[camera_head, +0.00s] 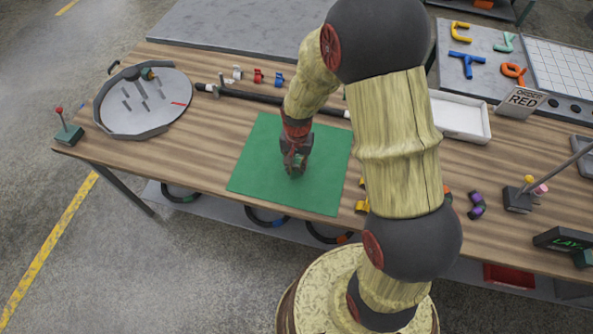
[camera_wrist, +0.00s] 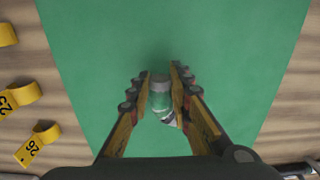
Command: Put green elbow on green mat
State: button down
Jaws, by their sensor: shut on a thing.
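The green mat (camera_head: 255,180) lies flat on the wooden table, and it fills the middle of the wrist view (camera_wrist: 100,50). My gripper (camera_head: 294,170) is low over the middle-right part of the mat. In the wrist view my gripper (camera_wrist: 161,90) is shut on the green elbow (camera_wrist: 160,98), a small green piece with pale grey ends. The elbow is between the fingertips, with mat all around it. In the head view the fingers hide most of the elbow. I cannot tell whether it touches the mat.
Yellow numbered tags (camera_wrist: 38,145) lie on the wood left of the mat in the wrist view. A black bar (camera_head: 260,97) runs behind the mat. A round grey tray (camera_head: 140,98) stands at the left, and a white tray (camera_head: 460,118) at the right. Much of the mat is bare.

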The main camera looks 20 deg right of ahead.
jog(key=shift+f, duration=1.15)
jog(key=shift+f+b, duration=0.15)
jog(key=shift+b, duration=0.2)
jog(key=c, duration=1.6)
grip_release()
jog(key=shift+c, duration=0.2)
notch_tip(320, 180, up, 12)
jog(key=p, duration=0.3)
jog(key=shift+s+d+r, duration=0.1)
jog(key=shift+r, duration=0.1)
jog(key=s+r+n+t, duration=0.2)
jog(key=s+r+n, duration=0.1)
jog(key=s+r, duration=0.6)
jog(key=s+r+n+t, duration=0.3)
jog(key=s+r, duration=0.6)
jog(key=r, duration=0.7)
jog(key=shift+a+r+n, duration=0.2)
jog(key=shift+a+n, duration=0.1)
jog(key=shift+n, duration=0.2)
